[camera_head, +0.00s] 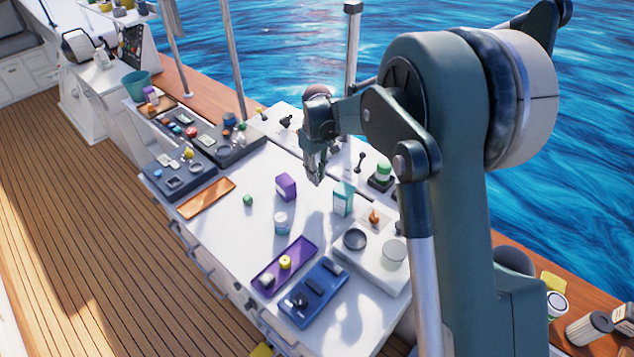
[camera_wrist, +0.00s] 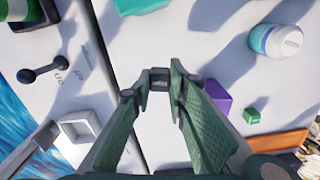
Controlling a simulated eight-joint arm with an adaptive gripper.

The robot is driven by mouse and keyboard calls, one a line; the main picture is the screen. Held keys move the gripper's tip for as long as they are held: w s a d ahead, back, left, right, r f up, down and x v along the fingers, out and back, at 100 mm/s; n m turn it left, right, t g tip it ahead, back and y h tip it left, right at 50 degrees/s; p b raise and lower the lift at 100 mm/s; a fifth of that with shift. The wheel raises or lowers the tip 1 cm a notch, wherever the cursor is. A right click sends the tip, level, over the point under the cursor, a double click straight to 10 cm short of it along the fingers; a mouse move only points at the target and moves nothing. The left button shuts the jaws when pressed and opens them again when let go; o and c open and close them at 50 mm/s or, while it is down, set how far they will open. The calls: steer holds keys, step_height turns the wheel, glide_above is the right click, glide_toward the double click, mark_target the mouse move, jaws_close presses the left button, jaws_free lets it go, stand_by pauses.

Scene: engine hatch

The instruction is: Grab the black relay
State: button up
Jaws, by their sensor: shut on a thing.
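The black relay (camera_wrist: 160,83) is a small dark block between my fingertips in the wrist view. My gripper (camera_wrist: 161,76) is shut on it, with one finger on each side. In the head view my gripper (camera_head: 316,181) points down above the far part of the white worktop, and the relay cannot be made out there. In the wrist view the relay appears over bare white surface; its height above it is hard to tell.
On the white worktop (camera_head: 235,226) stand a purple box (camera_head: 286,187), a teal carton (camera_head: 343,199), a white-and-blue jar (camera_head: 281,222) and a green cube (camera_head: 248,200). An orange tray (camera_head: 206,198), a purple tray (camera_head: 301,253) and a blue tray (camera_head: 326,283) lie around them. A black lever (camera_wrist: 43,70) rises near the gripper.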

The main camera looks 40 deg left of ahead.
steer(key=shift+r, duration=1.8)
steer(key=shift+d+r, duration=0.1)
